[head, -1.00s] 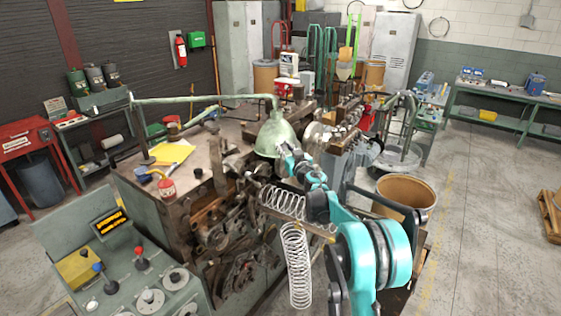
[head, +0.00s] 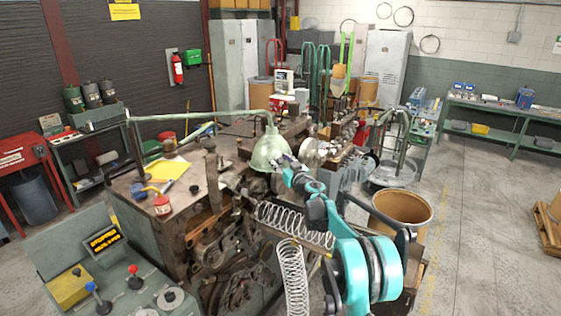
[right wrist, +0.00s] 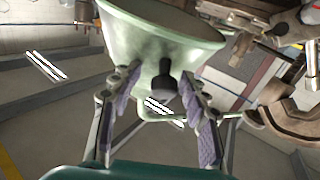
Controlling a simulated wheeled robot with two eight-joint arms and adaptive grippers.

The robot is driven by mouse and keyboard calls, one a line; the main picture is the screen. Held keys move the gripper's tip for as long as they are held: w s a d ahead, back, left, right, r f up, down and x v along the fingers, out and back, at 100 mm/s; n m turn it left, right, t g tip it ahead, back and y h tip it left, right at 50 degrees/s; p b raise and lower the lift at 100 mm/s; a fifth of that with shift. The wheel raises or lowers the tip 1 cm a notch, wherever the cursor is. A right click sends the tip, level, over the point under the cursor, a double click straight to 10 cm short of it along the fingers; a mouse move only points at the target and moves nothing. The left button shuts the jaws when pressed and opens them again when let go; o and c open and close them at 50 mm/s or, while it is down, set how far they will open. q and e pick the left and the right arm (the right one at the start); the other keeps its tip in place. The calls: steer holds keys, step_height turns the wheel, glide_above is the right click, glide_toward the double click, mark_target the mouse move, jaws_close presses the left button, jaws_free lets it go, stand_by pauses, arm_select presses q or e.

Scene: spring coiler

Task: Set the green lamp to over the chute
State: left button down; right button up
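The green lamp (head: 271,150) has a pale bell shade that hangs from a long jointed green pipe arm (head: 195,116) above the machine. In the right wrist view the shade (right wrist: 160,35) fills the top middle, and a dark knob (right wrist: 163,88) sticks out from it. My right gripper (right wrist: 161,72) is at the lamp, its purple-padded fingers apart on either side of the knob, with gaps showing beside it. I cannot tell whether the tips touch the shade. A wire spring (head: 296,226) lies along the chute (head: 315,246) below the lamp. My left gripper is not in view.
The coiler's bench (head: 200,165) stands left of the lamp with a yellow sheet (head: 167,172) and a red tin (head: 161,205). A control panel (head: 130,285) is at lower left. A brown drum (head: 402,210) stands right of my right arm. The floor farther right is mostly clear.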

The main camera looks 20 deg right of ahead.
steer(key=shift+s, duration=0.1)
steer(key=s+d, duration=0.1)
steer(key=s, duration=1)
steer(key=shift+s+d, duration=0.25)
steer(key=shift+s, duration=0.15)
steer(key=s+a+f+m+g+h+b, duration=0.1)
steer(key=s+f+m+g+h+b, duration=0.15)
steer(key=s+m+h+b, duration=0.65)
steer(key=s+a+f+n+g+y+b, duration=0.2)
steer(key=s+a+f+b, duration=0.2)
steer(key=s+f, duration=0.6)
steer(key=s+a+f+n+g+y+b, duration=0.2)
steer(key=s+a+f+g+b, duration=0.1)
steer(key=s+f, duration=0.8)
steer(key=s+a+f+n+g+y+b, duration=0.2)
steer(key=s+a+f+b, duration=0.3)
steer(key=s+f, duration=0.6)
steer(key=shift+s+a+n+g+y, duration=0.45)
steer(key=shift+s+a+g, duration=0.2)
steer(key=shift+s+a, duration=0.45)
steer(key=shift+w+a, duration=0.1)
steer(key=shift+w, duration=0.05)
